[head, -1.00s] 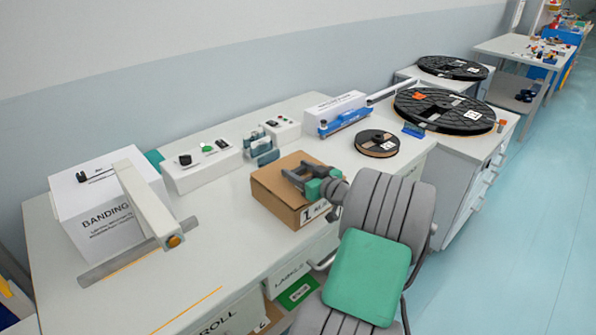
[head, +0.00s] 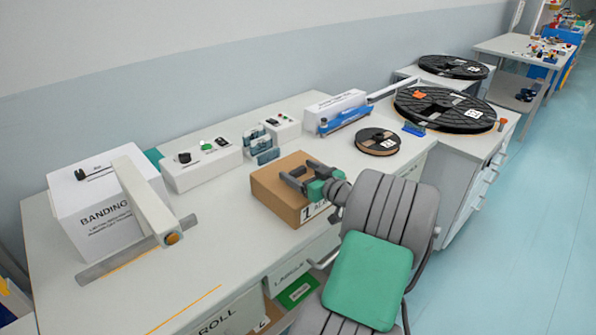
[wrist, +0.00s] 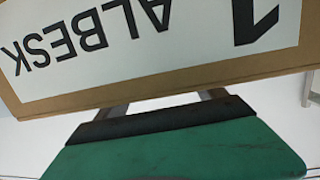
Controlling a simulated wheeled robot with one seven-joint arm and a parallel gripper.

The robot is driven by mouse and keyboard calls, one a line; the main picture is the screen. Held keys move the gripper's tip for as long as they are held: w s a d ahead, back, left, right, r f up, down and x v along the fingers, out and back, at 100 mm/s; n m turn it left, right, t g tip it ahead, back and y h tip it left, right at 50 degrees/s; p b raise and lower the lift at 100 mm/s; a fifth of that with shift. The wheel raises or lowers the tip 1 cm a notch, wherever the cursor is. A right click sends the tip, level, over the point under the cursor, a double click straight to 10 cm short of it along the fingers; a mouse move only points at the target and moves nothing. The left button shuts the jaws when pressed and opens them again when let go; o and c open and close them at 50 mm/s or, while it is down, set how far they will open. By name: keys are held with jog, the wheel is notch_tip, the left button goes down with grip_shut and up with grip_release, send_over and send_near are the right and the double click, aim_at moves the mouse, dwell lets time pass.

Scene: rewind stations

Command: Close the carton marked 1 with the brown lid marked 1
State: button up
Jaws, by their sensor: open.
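The brown carton marked 1 (head: 272,203) stands near the front edge of the bench, its white label facing the front. In the wrist view the label (wrist: 130,45) appears upside down, with a 1 and "ALBESK". The top of the carton looks flat and brown; I cannot tell whether this is the brown lid, and I see no separate lid elsewhere. My gripper (head: 288,176) is open, with its fingers over the carton's top from the front right. In the wrist view the fingertips are hidden behind the carton's edge; contact cannot be told.
A white banding machine (head: 110,205) stands at the left. A switch box (head: 200,168), a blue-grey holder (head: 262,148) and a small reel (head: 377,142) stand behind the carton. Large black reels (head: 445,110) lie at the right. The bench left of the carton is clear.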

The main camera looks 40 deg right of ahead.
jog(key=s, duration=0.4)
jog(key=s+r, duration=0.1)
jog(key=s, duration=0.2)
jog(key=shift+a+b, duration=0.2)
jog(key=shift+b, duration=0.1)
jog(key=shift+w, duration=0.1)
